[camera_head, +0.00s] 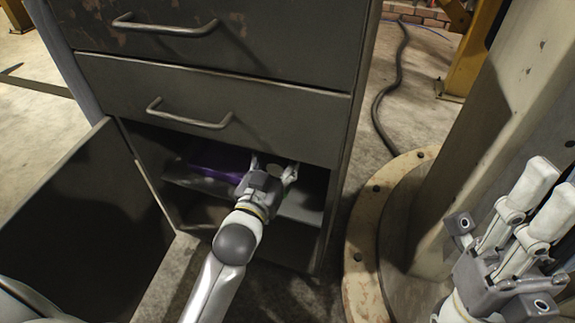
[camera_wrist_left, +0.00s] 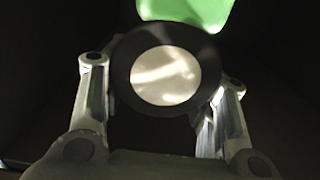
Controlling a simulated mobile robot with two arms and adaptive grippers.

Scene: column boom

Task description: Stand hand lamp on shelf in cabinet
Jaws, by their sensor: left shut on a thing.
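The hand lamp (camera_wrist_left: 165,77) shows in the left wrist view as a round pale lens in a thick black ring, facing the camera. My left gripper (camera_wrist_left: 160,100) is shut on it, one finger at each side of the ring. In the head view my left gripper (camera_head: 273,168) reaches into the open lower bay of the grey cabinet (camera_head: 235,100), above the shelf (camera_head: 302,206). The lamp's lower end and any contact with the shelf are hidden. My right gripper (camera_head: 555,185) is empty, fingers apart, outside the cabinet at the right.
A purple thing (camera_head: 215,158) lies in the bay left of my gripper. A green thing (camera_wrist_left: 188,12) shows behind the lamp. The cabinet door (camera_head: 85,225) stands open at left. Two closed drawers overhang the bay. A column on a round base (camera_head: 365,240) stands at right.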

